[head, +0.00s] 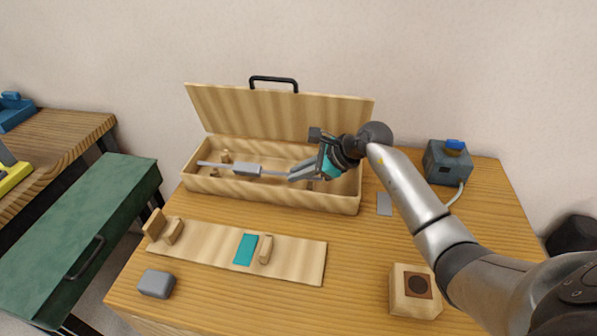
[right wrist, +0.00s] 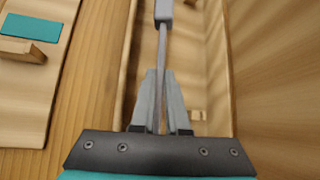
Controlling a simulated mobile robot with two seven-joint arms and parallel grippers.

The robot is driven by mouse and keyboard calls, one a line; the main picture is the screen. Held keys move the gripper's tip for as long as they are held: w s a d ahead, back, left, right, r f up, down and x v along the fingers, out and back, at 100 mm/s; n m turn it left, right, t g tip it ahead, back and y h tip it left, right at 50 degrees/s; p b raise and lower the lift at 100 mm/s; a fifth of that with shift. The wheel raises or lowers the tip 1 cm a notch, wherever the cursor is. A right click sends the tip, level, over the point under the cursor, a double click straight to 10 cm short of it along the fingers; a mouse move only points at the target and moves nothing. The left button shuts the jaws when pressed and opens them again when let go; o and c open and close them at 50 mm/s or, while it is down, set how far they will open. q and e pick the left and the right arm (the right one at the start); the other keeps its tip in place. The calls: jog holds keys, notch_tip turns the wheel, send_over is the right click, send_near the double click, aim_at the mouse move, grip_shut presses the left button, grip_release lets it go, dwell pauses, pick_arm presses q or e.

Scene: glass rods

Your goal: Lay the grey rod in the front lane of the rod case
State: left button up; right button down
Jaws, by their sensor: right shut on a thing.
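The grey rod (head: 214,165) is a thin bar with a thicker grey block (head: 247,170) near its middle. It runs lengthwise over the inside of the open wooden rod case (head: 325,202). My right gripper (head: 292,175) is shut on the rod's right part, inside the case outline. In the right wrist view, the rod (right wrist: 163,48) passes between the fingers (right wrist: 160,75), nearer the front wall than the back. Whether it touches the case supports cannot be told. My left gripper is not in view.
The case lid (head: 285,113) stands open at the back. In front lies a wooden board (head: 205,248) with upright blocks and a teal patch (head: 245,250). A grey block (head: 157,284), a wooden box (head: 414,292) and a dark device (head: 447,163) stand on the table.

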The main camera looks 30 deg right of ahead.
jog(key=shift+f+b, duration=1)
jog(key=shift+b, duration=0.05)
dwell(0.5)
jog(key=c, duration=0.8)
grip_release()
jog(key=shift+c, duration=0.2)
jog(key=p+v, duration=0.1)
jog(key=v, duration=1.4)
jog(key=shift+r+p, duration=0.25)
jog(key=shift+p, duration=0.05)
